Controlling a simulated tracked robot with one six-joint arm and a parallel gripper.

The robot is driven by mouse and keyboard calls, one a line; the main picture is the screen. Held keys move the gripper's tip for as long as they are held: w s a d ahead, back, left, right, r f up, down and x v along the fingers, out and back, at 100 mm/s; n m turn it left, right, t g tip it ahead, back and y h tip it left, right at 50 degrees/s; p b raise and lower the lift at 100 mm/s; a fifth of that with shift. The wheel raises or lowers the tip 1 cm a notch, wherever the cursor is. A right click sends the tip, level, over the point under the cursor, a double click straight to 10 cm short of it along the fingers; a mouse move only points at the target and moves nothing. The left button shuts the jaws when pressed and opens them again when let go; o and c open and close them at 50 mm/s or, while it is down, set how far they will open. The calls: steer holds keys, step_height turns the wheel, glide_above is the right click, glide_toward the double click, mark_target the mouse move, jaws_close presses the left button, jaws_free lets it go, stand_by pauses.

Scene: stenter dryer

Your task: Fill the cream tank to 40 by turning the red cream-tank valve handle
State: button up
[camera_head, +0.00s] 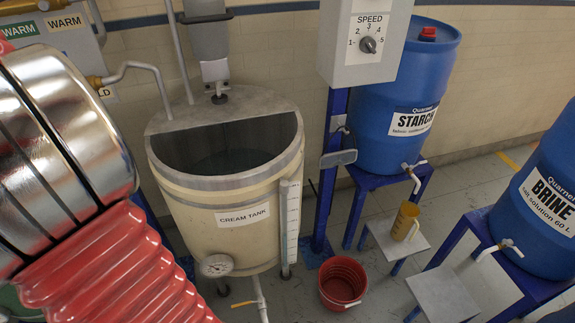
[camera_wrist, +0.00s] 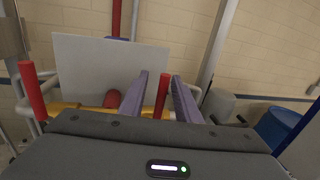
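The cream tank (camera_head: 225,190) stands left of centre in the head view, with dark liquid inside below its rim. A pale scaled level gauge (camera_head: 290,220) runs up its right side; its reading is too small to tell. In the wrist view, my gripper (camera_wrist: 160,80) is open. An upright red handle (camera_wrist: 162,96) shows between its fingers, nearer the right finger, with a gap to the left one. Another upright red handle (camera_wrist: 33,92) stands at the left. I cannot tell which handle belongs to the cream tank. My gripper is not visible in the head view.
A pale plate (camera_wrist: 90,65) stands behind the handles. In the head view, a bent pipe (camera_head: 135,66) reaches towards the tank and a large chrome and red ribbed part blocks the left. A red bucket (camera_head: 342,282), blue starch barrel (camera_head: 405,80) and brine barrel (camera_head: 540,195) stand right.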

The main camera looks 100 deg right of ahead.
steer(key=a, duration=1.1)
steer(key=shift+w+a, duration=0.2)
steer(key=shift+a, duration=0.2)
steer(key=shift+a, duration=0.1)
steer(key=a, duration=1.3)
steer(key=shift+w+a+f, duration=0.15)
steer(key=shift+w+a, duration=0.15)
stand_by(0.7)
